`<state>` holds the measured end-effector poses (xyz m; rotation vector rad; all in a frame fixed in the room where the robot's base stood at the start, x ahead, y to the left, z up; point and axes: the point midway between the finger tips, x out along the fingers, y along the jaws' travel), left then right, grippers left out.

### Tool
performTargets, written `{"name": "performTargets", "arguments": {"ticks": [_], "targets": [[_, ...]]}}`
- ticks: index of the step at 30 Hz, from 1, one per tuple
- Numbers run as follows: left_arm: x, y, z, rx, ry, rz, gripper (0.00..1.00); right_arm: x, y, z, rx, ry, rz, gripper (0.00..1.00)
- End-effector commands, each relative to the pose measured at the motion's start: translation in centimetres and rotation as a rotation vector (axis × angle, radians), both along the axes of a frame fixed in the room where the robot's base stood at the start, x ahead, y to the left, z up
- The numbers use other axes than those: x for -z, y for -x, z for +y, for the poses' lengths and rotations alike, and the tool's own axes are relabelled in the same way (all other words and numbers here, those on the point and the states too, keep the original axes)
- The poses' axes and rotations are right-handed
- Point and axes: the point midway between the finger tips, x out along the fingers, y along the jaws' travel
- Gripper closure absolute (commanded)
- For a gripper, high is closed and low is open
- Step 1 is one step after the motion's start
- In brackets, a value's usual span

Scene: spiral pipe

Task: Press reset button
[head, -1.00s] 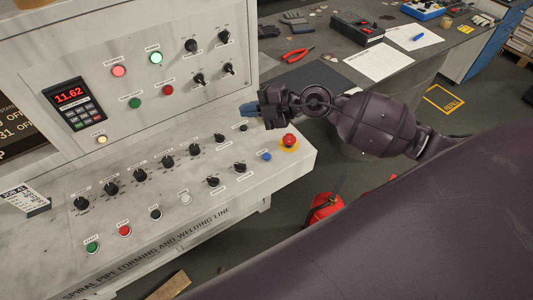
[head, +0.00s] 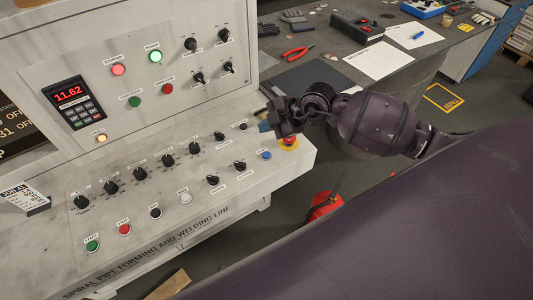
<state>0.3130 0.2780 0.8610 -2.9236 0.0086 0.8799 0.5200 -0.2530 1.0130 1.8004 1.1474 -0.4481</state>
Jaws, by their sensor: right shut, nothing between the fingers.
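A small blue button (head: 266,155) sits near the right end of the sloping control panel (head: 225,200). I cannot read its label, so I cannot tell for sure that it is the reset button. My right gripper (head: 264,126) reaches in from the right. It is shut and empty, with blue fingertips pointing left, above the panel and apart from the blue button. It partly hides a red mushroom button on a yellow base (head: 290,143). My left gripper is not in view.
Black knobs (head: 167,161) and a white button (head: 186,198) lie left of the blue button. A red extinguisher (head: 322,205) stands on the floor at right.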

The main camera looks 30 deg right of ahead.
Motion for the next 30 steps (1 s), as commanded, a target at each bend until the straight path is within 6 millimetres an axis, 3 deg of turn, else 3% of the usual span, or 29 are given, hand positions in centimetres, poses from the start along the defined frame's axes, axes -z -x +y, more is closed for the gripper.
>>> {"name": "performTargets", "arguments": {"ticks": [11,23,30], "targets": [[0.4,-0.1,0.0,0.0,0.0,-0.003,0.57,0.9,0.0,0.0,-0.001,-0.001,-0.001,1.0],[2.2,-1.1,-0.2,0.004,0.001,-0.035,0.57,4.4,0.0,0.0,-0.001,0.0,-0.001,1.0],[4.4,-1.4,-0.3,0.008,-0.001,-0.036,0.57,6.4,0.0,0.0,-0.002,0.0,0.0,1.0]]}}
